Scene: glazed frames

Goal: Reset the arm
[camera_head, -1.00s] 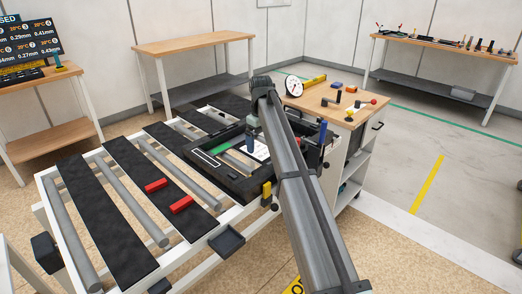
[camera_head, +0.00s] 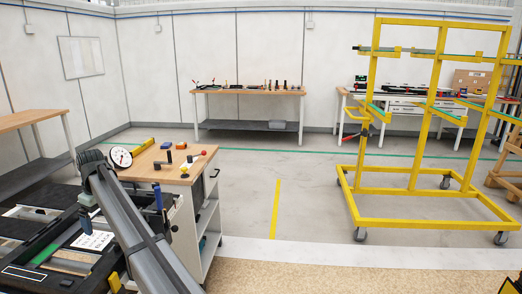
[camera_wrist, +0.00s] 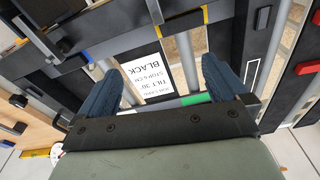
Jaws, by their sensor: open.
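My arm (camera_head: 135,225) reaches over the dark frame fixture at the lower left of the head view. My gripper (camera_wrist: 158,67) shows in the wrist view with its two blue fingers spread apart and nothing between them. The card also shows in the head view (camera_head: 92,240). In that view the arm largely hides the gripper.
A wood-topped cart (camera_head: 178,160) with a dial gauge (camera_head: 121,157) stands close right of the arm. A yellow wheeled rack (camera_head: 415,190) stands at right. A tool bench (camera_head: 250,91) is at the back. The middle floor is clear.

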